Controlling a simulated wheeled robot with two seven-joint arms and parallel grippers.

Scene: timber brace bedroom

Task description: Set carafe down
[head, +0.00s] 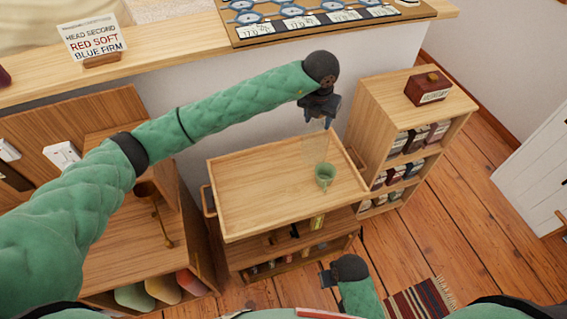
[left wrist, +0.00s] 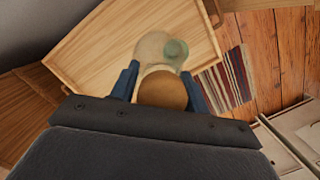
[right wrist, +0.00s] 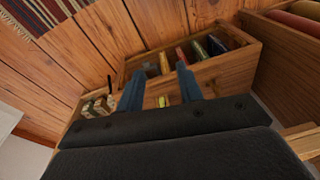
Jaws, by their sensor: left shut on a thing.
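My left gripper (head: 320,119) is above the wooden trolley top (head: 250,190), shut on the clear glass carafe (head: 313,148). The carafe hangs upright or nearly so below the fingers. In the left wrist view its round brown stopper (left wrist: 163,90) sits between the two blue fingers, with the pale glass (left wrist: 150,48) beyond. I cannot tell whether its base touches the trolley top. A green cup (head: 325,174) stands on the trolley top close beside the carafe. My right gripper (head: 327,279) is low in front of the trolley, open and empty in the right wrist view (right wrist: 160,80).
The trolley top has a raised rim and is otherwise bare on its left. A shelf unit (head: 408,100) with jars and a dark red box (head: 427,88) stands to the right. A wooden desk (head: 110,262) is at left. A striped rug (head: 425,302) lies on the floor.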

